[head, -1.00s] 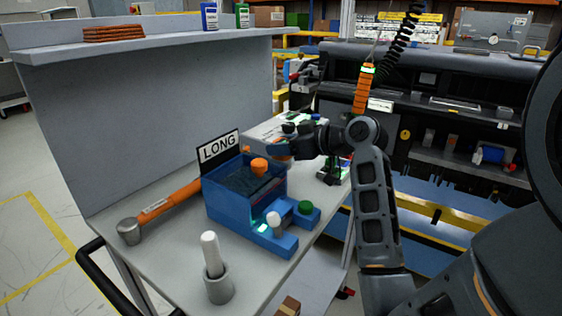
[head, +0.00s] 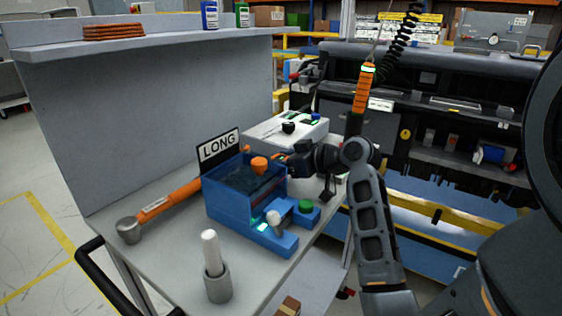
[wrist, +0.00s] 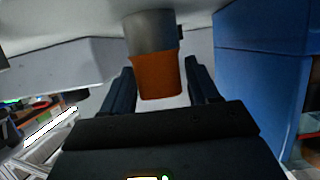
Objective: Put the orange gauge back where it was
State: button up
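An orange piece with a grey collar or holder, which looks like the orange gauge (wrist: 160,75), sits between my fingers in the wrist view. My gripper (wrist: 161,85) has a finger on each side of it, with narrow light gaps, so it looks open around it. In the head view my gripper (head: 281,158) is behind the right side of the blue fixture (head: 226,208), low near the bench; the fixture and arm hide most of the spot. An orange knob (head: 259,163) shows at the fixture's top. I cannot tell whether it is part of the same gauge.
A white peg stands in a grey cup (head: 218,286) at the bench front. An orange-handled tool (head: 168,202) lies left of the fixture, near the LONG sign (head: 219,146). A white device (head: 290,130) stands behind my gripper. The blue fixture wall is close beside my fingers.

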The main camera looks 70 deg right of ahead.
jog(key=shift+o, duration=1.2)
jog(key=shift+r, duration=0.15)
jog(key=shift+s+r, duration=0.1)
jog(key=shift+s, duration=0.15)
jog(key=v, duration=1.1)
jog(key=shift+s, duration=0.25)
jog(key=shift+r, duration=0.15)
